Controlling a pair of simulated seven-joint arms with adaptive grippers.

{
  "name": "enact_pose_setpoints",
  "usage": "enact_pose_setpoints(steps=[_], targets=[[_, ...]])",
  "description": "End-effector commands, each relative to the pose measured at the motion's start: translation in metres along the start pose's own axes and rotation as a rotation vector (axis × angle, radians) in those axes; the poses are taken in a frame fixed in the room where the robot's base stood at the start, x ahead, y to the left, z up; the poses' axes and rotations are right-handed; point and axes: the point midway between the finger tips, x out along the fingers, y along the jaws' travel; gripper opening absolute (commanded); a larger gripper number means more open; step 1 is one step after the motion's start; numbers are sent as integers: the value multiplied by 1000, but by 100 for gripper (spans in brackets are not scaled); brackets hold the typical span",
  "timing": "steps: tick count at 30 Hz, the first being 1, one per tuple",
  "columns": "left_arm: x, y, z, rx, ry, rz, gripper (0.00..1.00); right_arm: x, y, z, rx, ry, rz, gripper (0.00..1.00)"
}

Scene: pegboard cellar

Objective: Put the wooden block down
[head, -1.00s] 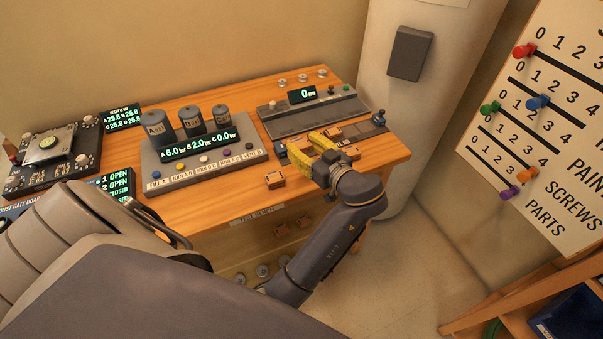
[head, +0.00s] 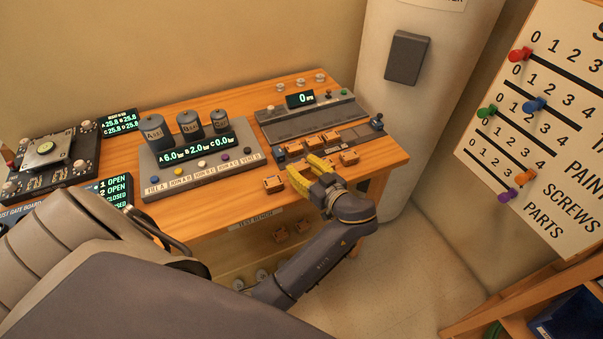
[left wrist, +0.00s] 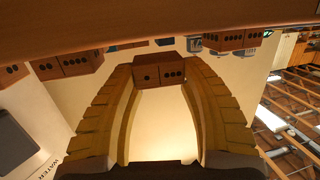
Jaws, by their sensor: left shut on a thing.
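My left gripper (head: 300,164) is low over the front right part of the wooden workbench (head: 225,205). Its yellow fingers are shut on a small wooden block. In the left wrist view the block (left wrist: 160,75) sits between the fingertips of the gripper (left wrist: 165,82), its dotted face towards the camera. In the head view the fingers mostly hide it. The block is at or very close to the bench top; I cannot tell whether it touches. My right gripper is not in view.
A similar loose block (head: 273,184) lies left of the gripper, and another (head: 349,157) lies right. More blocks stand behind, before a grey console (head: 272,129). A button panel with cylinders (head: 160,192) is to the left. The bench's front edge is close.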

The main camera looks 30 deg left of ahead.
Motion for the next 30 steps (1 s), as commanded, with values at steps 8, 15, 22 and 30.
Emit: enact_pose_setpoints(steps=[8, 15, 22, 30], targets=[[4, -1, 25, 1, 0, -2, 22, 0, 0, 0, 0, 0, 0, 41], [4, -1, 25, 0, 0, -1, 22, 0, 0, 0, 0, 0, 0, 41], [4, 0, 28, 0, 0, -1, 51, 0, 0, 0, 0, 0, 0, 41], [4, 0, 27, 0, 0, -1, 67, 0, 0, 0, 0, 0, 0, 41]])
